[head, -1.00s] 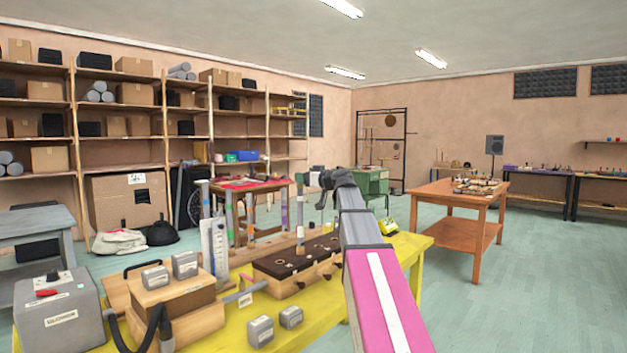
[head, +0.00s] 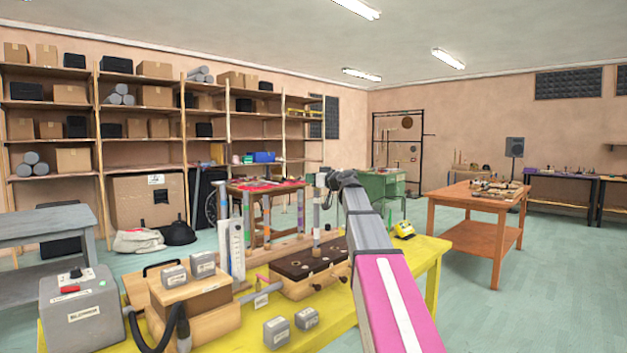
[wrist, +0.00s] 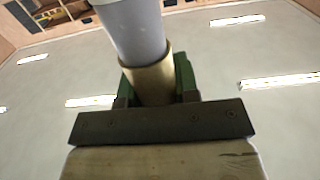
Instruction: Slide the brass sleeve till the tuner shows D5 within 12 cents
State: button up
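In the wrist view the brass sleeve (wrist: 152,82) sits around the lower end of a grey tube (wrist: 136,28), which rises out of the top of the picture. My gripper (wrist: 155,90) has its green pads against both sides of the sleeve, with no clear gap showing, and looks shut on it. In the head view my gripper (head: 336,180) is beside the upright tubes above the yellow table (head: 340,325); the sleeve cannot be made out clearly there. A small yellow device (head: 403,229) at the table's far right may be the tuner; no reading is legible.
A wooden box with dark round holes (head: 308,265), a grey box (head: 82,310), a white scale (head: 232,248) and several grey weights (head: 277,332) crowd the yellow table. An orange table (head: 475,200) stands to the right, with open floor around it.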

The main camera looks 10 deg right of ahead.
jog(key=shift+f, duration=0.45)
dwell(0.3)
jog(key=o, duration=1)
jog(key=shift+c, duration=0.2)
